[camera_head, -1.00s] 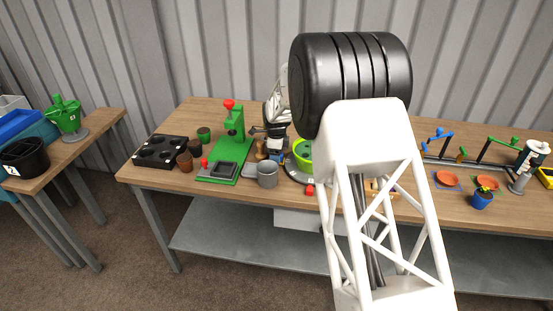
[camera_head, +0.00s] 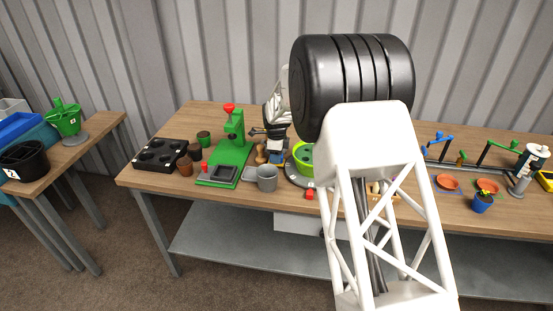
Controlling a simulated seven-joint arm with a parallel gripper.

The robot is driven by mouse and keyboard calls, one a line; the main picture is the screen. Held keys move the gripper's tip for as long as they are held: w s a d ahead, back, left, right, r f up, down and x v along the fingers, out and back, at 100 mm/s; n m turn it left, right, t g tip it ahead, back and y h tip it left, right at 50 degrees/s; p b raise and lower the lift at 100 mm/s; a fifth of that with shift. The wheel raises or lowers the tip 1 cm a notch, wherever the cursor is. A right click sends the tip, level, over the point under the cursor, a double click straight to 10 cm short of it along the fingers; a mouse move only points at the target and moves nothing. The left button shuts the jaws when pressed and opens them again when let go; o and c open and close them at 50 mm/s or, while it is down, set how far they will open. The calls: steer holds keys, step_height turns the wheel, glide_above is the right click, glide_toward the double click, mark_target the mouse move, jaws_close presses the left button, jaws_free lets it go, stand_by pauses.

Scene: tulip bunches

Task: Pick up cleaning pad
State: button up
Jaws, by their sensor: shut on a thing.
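My gripper (camera_head: 276,149) is low over the workbench, just left of the large black cylinder of my own body. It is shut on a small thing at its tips. A small blue piece (camera_head: 278,158) shows right under the gripper; it may be the cleaning pad, but it is too small to be sure. Whether it is clear of the bench top cannot be told. Part of my arm is hidden behind the black cylinder.
A green press (camera_head: 231,150) is further left. A green bowl (camera_head: 303,155) on a grey round base is close right.

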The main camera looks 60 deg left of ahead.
step_height(320, 180, up, 9)
steer(key=shift+f, duration=0.1)
stand_by(0.4)
stand_by(0.3)
steer(key=o, duration=0.3)
steer(key=shift+w, duration=0.1)
steer(key=shift+c, duration=1.2)
